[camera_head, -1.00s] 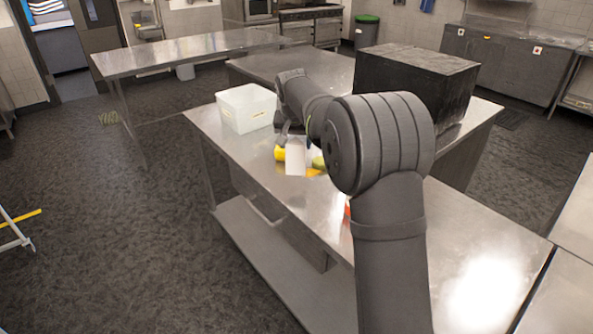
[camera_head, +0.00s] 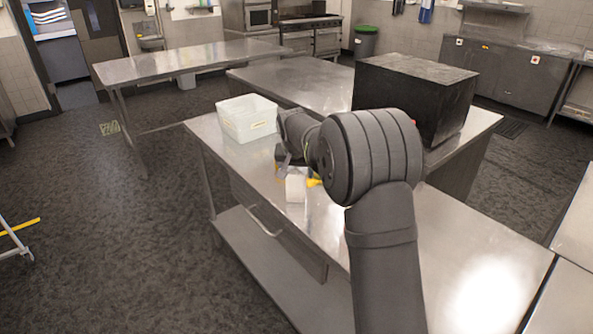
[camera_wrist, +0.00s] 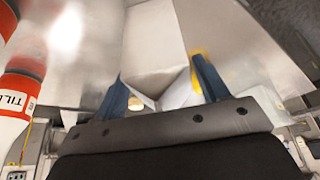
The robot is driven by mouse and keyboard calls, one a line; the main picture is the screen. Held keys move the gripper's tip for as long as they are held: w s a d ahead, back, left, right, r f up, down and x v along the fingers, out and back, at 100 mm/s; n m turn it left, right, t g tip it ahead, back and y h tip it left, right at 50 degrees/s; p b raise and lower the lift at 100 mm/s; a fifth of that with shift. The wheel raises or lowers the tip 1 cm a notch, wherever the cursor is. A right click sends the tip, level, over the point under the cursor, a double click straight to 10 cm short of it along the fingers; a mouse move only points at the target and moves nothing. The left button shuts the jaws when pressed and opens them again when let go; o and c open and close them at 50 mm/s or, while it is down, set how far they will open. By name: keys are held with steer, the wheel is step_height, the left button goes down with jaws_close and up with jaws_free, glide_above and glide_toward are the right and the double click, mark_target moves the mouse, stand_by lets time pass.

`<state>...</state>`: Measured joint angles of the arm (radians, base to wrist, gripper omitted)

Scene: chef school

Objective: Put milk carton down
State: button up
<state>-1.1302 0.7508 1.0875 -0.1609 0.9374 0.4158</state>
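The white milk carton (camera_head: 296,188) is at my gripper (camera_head: 290,165), low over the steel table (camera_head: 450,230). In the wrist view the carton (camera_wrist: 152,40) fills the space between the two blue fingers (camera_wrist: 161,90), which appear to grip it near its folded end. I cannot tell whether its far end touches the table. My arm hides part of the table behind it.
A white bin (camera_head: 247,122) stands at the table's far left corner, and a large black box (camera_head: 415,92) at the back. A yellow item (camera_head: 314,182) lies beside the carton. Red-and-white cylinders (camera_wrist: 20,90) show at left in the wrist view. The table's front right is clear.

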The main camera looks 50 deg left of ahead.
steer(key=shift+o, duration=0.5)
steer(key=shift+r, duration=0.15)
steer(key=shift+r, duration=0.25)
steer(key=v, duration=1.1)
steer(key=shift+d+r, duration=0.15)
steer(key=shift+r, duration=0.1)
steer(key=shift+s, duration=0.1)
steer(key=x, duration=1.2)
steer(key=shift+f, duration=0.2)
step_height(320, 180, up, 3)
steer(key=shift+f, duration=0.25)
steer(key=shift+r, duration=0.65)
